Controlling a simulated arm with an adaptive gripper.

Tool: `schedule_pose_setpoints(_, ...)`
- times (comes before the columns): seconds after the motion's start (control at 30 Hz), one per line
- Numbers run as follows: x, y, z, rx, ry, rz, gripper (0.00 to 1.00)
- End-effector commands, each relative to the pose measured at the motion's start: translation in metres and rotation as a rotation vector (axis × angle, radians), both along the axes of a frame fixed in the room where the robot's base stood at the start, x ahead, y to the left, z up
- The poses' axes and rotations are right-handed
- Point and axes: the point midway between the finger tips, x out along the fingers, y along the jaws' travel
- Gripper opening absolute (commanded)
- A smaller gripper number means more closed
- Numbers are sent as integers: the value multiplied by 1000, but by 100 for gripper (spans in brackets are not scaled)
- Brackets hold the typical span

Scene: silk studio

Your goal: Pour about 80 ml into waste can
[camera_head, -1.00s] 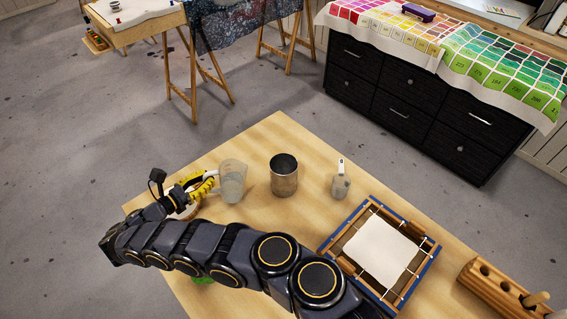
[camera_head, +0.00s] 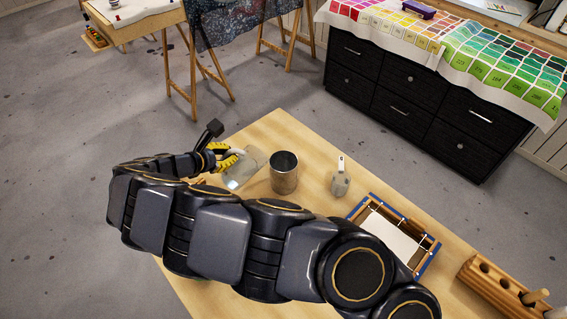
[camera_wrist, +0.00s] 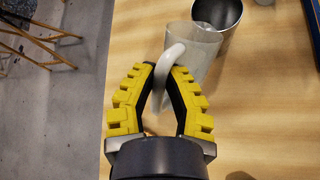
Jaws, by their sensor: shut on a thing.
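My gripper (camera_head: 228,158) is shut on the white handle of a clear measuring jug (camera_head: 247,170). In the head view the jug is tilted to the right, its mouth toward the waste can (camera_head: 284,174), an open metal cylinder standing upright on the table. In the wrist view the yellow fingers (camera_wrist: 164,88) close around the handle (camera_wrist: 170,62). The jug (camera_wrist: 198,50) leads up to the metal can (camera_wrist: 222,14), its rim close to or overlapping the can's rim. I cannot tell whether liquid is flowing or how much is in the jug.
A small grey jug (camera_head: 340,180) with an upright handle stands right of the can. A wooden frame with a white sheet (camera_head: 392,238) lies further right, beside a wooden rack (camera_head: 500,285). The wooden table (camera_head: 283,125) is bare behind the can.

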Motion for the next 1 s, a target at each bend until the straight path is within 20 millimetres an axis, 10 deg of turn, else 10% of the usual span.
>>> schedule_pose_setpoints(1.0,6,-18,15,200,59,-14,0)
